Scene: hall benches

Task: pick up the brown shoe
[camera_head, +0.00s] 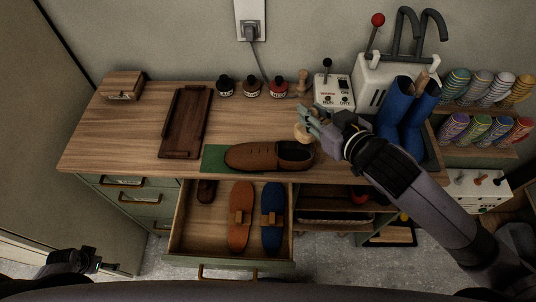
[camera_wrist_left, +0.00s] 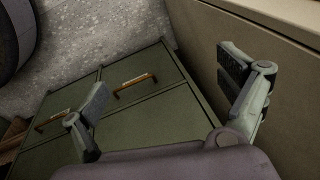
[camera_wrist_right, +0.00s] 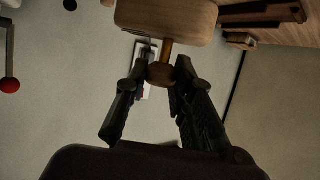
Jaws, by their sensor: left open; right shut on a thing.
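The brown shoe (camera_head: 262,156) lies on its side-to-side length on a green mat (camera_head: 213,157) near the bench's front edge. My right gripper (camera_head: 308,122) is just above and right of the shoe, apart from it as far as I can tell. It is shut on a wooden knob-handled tool (camera_head: 301,133); the right wrist view shows the tool's block (camera_wrist_right: 165,20) beyond the fingers. My left gripper (camera_head: 102,265) is low at the left, open and empty, off the bench; its spread fingers show in the left wrist view (camera_wrist_left: 168,95).
An open drawer (camera_head: 215,247) below the shoe holds orange (camera_head: 240,195) and blue (camera_head: 272,195) sole-shaped pieces. A dark wooden tray (camera_head: 185,122), small jars (camera_head: 251,88) and a switch box (camera_head: 333,92) stand behind. Blue boots (camera_head: 392,108) are at right. The bench's left front is clear.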

